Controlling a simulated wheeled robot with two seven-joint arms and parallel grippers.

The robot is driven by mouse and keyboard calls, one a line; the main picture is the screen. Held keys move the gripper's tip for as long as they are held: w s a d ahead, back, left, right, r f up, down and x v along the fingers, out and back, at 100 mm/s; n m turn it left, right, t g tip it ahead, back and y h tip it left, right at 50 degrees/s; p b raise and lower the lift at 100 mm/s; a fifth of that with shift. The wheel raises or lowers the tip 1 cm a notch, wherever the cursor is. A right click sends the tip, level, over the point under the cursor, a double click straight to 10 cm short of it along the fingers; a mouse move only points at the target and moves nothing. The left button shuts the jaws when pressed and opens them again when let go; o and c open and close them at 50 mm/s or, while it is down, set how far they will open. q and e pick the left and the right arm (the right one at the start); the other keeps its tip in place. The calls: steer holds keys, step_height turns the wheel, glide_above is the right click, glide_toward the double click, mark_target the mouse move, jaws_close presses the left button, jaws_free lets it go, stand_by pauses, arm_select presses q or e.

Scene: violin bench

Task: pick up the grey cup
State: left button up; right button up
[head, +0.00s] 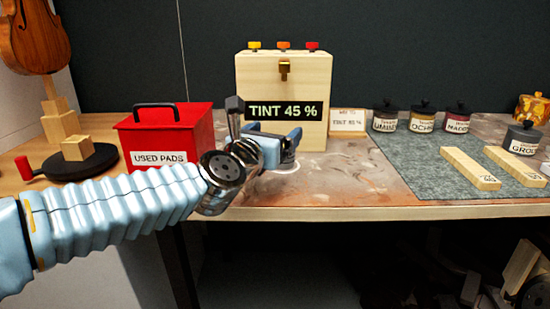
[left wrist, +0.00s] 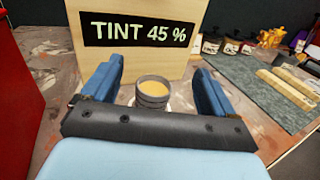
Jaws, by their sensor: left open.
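The grey cup (left wrist: 152,94) stands upright in front of the wooden box, with a yellowish content at its top, in the left wrist view. A pale disc shows under it. In the head view the cup (head: 287,158) is mostly hidden behind my left gripper (head: 282,140). My left gripper is open, with one blue finger on each side of the cup in the left wrist view (left wrist: 157,82). The cup's lower part is partly hidden by the gripper's dark palm. My right gripper is not seen clearly.
The wooden box (head: 255,80) with the "TINT 45 %" sign stands close behind the cup. A red "USED PADS" box (head: 190,130) stands left. Lidded jars (head: 421,116) and wooden strips (head: 470,168) lie right on a grey mat (head: 410,165). The bench front is clear.

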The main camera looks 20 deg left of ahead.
arm_select(q)
step_height(320, 180, down, 5)
steer(key=shift+r+b, duration=0.1)
steer(key=shift+b, duration=0.6)
steer(key=shift+w+d+f, duration=0.1)
steer(key=shift+w+f, duration=0.1)
steer(key=shift+w, duration=0.4)
steer(key=w, duration=0.4)
steer(key=w+p, duration=0.1)
steer(key=w, duration=0.1)
steer(key=shift+w+d, duration=0.15)
steer(key=shift+d, duration=0.2)
steer(key=shift+c, duration=0.2)
steer(key=c, duration=1.2)
steer(key=shift+r, duration=0.15)
